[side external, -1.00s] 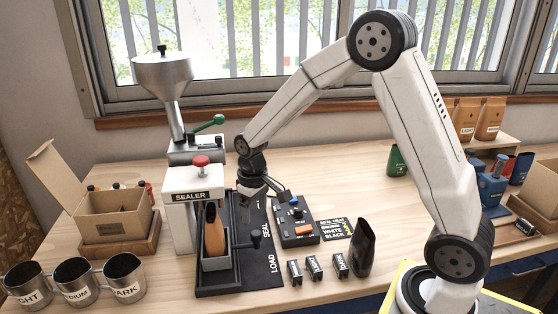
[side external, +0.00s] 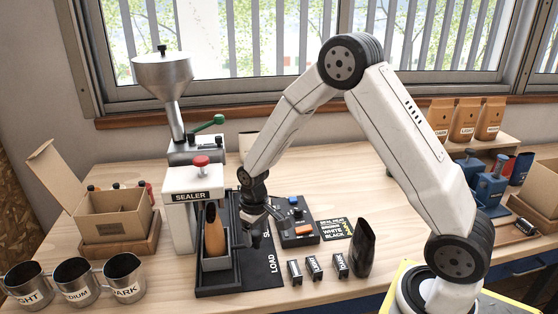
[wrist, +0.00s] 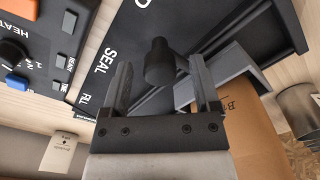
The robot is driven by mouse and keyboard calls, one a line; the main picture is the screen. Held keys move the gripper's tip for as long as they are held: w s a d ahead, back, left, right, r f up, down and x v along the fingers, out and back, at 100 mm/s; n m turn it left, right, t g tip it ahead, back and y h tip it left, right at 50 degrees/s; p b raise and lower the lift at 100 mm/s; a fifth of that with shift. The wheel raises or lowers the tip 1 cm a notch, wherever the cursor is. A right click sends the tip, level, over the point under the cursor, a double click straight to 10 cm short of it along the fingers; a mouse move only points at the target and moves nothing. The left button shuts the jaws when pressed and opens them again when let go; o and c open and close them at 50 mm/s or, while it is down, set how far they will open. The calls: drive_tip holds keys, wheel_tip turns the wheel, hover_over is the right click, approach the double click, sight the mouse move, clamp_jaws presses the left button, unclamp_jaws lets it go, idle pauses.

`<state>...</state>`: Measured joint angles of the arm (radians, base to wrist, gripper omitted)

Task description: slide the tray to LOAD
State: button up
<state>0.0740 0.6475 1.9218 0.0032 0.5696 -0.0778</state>
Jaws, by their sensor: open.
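The grey tray (side external: 216,264) sits in a black track (side external: 232,290) and holds an upright brown bag (side external: 214,235). The tray stands beside the strip between the SEAL and LOAD labels (side external: 272,263); its exact alignment I cannot tell. A dark knob (wrist: 160,62) stands out from the tray's side. My gripper (side external: 253,237) is low over the label strip, to the right of the tray. In the wrist view my open fingers (wrist: 162,85) stand on either side of the knob, with gaps visible. In the side view the gripper hides most of the knob and the SEAL label.
A heat control box (side external: 295,228) is close on the right. Several small labelled blocks (side external: 313,267) and a dark bag (side external: 364,248) lie farther right. Steel cups (side external: 124,278) stand at front left.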

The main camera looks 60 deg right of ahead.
drive_tip(key=shift+c, duration=0.2)
clamp_jaws()
idle(1.2)
